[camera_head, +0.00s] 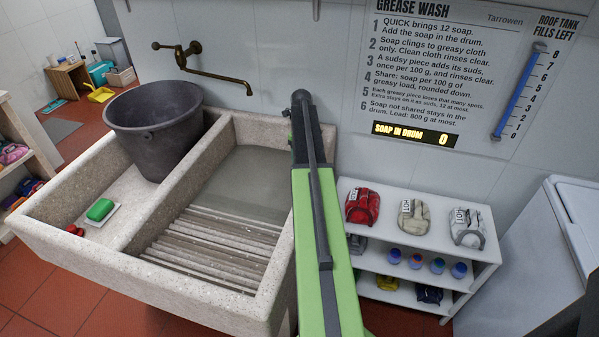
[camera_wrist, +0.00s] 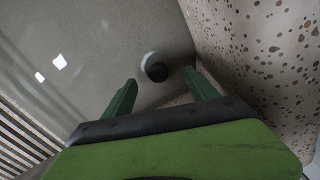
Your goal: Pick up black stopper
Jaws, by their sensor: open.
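The black stopper (camera_wrist: 156,70) shows in the wrist view as a small round dark knob with a pale rim. It sits on the shiny grey surface of the basin (camera_wrist: 120,40), near the speckled stone wall. My gripper (camera_wrist: 159,77) is open, its two green fingers apart, with the stopper between and just beyond the fingertips. Nothing is held. In the head view my green arm reaches over the stone sink's right side, and I cannot see the stopper there.
The stone sink (camera_head: 150,257) has a ribbed washboard (camera_head: 215,245), a dark bucket (camera_head: 155,130) and green soap (camera_head: 100,209). A brass tap (camera_head: 205,68) is on the wall. A white shelf (camera_head: 420,249) with bags and jars stands right. The speckled wall (camera_wrist: 265,60) is close beside my right finger.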

